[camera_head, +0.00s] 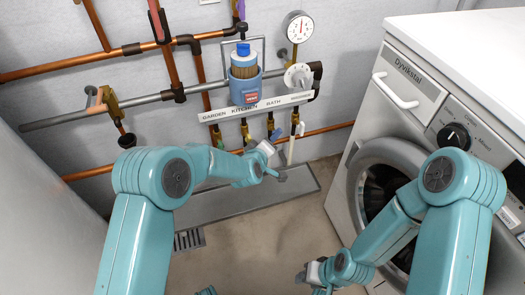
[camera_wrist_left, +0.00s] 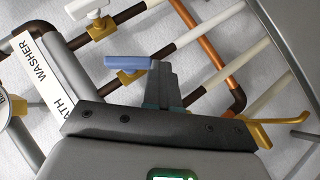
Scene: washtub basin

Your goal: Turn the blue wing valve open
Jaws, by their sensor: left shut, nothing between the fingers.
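The blue wing valve (camera_head: 276,134) hangs under the label board, between other valves. In the left wrist view its blue handle (camera_wrist_left: 127,62) lies across a brass body. My left gripper (camera_head: 281,176) is shut and empty, below the blue valve in the head view. In the left wrist view its fingers (camera_wrist_left: 163,80) stand together by the right end of the blue handle. I cannot tell whether they touch it. My right gripper (camera_head: 312,274) is low in the head view, in front of the washing machine; its fingers are too unclear to read.
A white valve handle (camera_head: 301,129) is right of the blue one, a green valve (camera_head: 217,134) further left. The label board (camera_head: 256,107) and blue filter housing (camera_head: 245,85) are above. A floor trough (camera_head: 225,203) lies below; the washing machine (camera_head: 392,103) stands at right.

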